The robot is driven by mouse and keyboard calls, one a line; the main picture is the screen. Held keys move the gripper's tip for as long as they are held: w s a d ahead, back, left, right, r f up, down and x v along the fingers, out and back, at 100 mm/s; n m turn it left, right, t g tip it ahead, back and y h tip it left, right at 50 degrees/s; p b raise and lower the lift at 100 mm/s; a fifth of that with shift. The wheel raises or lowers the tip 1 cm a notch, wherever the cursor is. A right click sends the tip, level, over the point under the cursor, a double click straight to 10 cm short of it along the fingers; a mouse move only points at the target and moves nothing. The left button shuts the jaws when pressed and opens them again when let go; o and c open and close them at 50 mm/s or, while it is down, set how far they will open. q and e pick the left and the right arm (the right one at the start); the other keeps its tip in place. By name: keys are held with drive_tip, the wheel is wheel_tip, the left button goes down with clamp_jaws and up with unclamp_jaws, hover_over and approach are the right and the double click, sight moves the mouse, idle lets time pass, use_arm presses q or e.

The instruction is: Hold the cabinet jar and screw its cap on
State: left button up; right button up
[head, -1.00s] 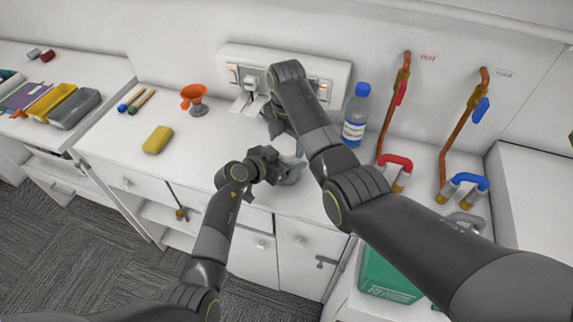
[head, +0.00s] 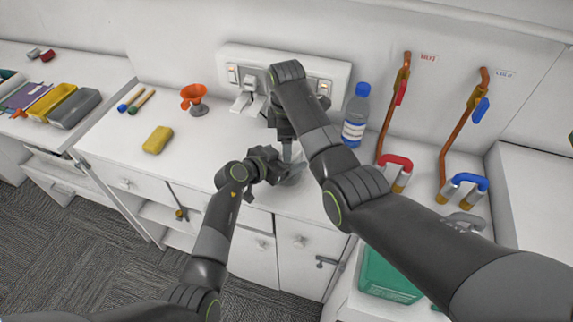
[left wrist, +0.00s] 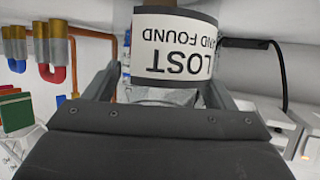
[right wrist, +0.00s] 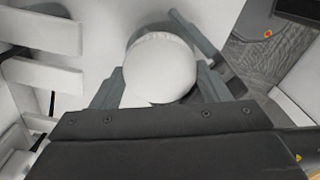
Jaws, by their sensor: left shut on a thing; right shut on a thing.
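The cabinet jar (left wrist: 175,45) has a dark body with a white "LOST AND FOUND" label, upside down in the left wrist view. My left gripper (left wrist: 160,85) is shut on it, one finger on each side. In the head view the left gripper (head: 277,166) is at the counter's front part, and the jar is mostly hidden. The round white cap (right wrist: 160,68) is between the fingers of my right gripper (right wrist: 158,85), shut on it. In the head view the right gripper (head: 287,148) points down above the left one. Whether cap and jar touch is hidden.
A wall socket panel (head: 232,57) with plugs is behind the arms. A blue-capped bottle (head: 356,115) stands close to my right forearm. Copper taps (head: 393,125) are at the right.

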idle(0.3)
drive_tip(key=o, duration=1.1)
drive_tip(key=shift+s, duration=0.1)
drive_tip(key=shift+a, duration=0.1)
drive_tip(key=shift+r, duration=2.3)
drive_tip(key=shift+c, duration=0.2)
drive_tip(key=n, duration=0.1)
drive_tip(key=r+n, duration=0.1)
drive_tip(key=n, duration=0.2)
drive_tip(key=shift+r+n, duration=0.4)
drive_tip(key=n, duration=0.1)
drive_tip(key=r+n, duration=0.1)
drive_tip(key=n, duration=0.2)
drive_tip(key=shift+r+n, duration=0.3)
drive_tip(key=shift+n, duration=0.1)
